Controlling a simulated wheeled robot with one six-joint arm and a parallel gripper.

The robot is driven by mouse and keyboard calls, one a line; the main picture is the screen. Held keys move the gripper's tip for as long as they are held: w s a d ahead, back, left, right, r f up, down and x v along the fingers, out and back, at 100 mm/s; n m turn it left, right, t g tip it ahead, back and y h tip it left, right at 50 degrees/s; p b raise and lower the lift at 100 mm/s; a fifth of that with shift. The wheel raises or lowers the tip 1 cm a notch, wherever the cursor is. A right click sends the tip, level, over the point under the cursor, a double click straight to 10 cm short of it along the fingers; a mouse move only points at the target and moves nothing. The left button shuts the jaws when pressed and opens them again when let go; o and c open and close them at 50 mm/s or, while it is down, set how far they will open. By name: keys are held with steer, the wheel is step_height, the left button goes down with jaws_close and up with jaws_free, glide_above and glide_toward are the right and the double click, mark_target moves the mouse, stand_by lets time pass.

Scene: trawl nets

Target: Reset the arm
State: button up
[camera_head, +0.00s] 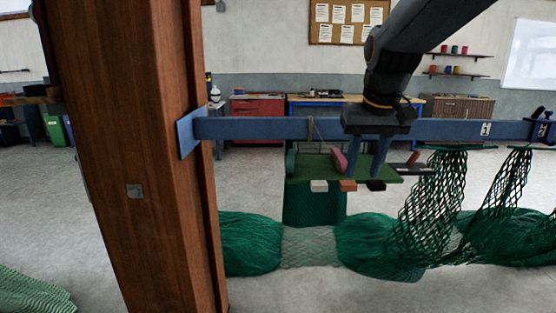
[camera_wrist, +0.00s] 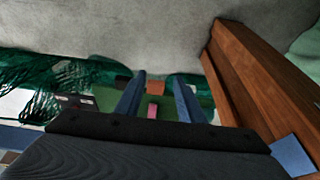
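My gripper (camera_head: 367,172) hangs down in front of the blue horizontal beam in the head view. Its two blue fingers are spread apart over a green board. In the wrist view my gripper (camera_wrist: 158,84) shows the same two fingers with a clear gap between them. A pink piece (camera_wrist: 152,111) and an orange-brown block (camera_wrist: 155,87) show in that gap, beyond the fingers, and neither looks gripped. In the head view the pink piece (camera_head: 339,160) stands on the green board (camera_head: 305,168), left of the fingers.
A blue beam (camera_head: 260,128) runs from a thick wooden post (camera_head: 130,160) to the right edge. White, orange (camera_head: 348,185) and dark blocks sit along the board's front edge. Green nets (camera_head: 430,200) hang at right and lie below.

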steer(key=s+f+g, duration=0.3)
steer(key=s+f, duration=1.5)
steer(key=f, duration=0.5)
steer(key=shift+s, duration=0.2)
steer(key=shift+d, duration=0.1)
steer(key=shift+c, duration=0.5)
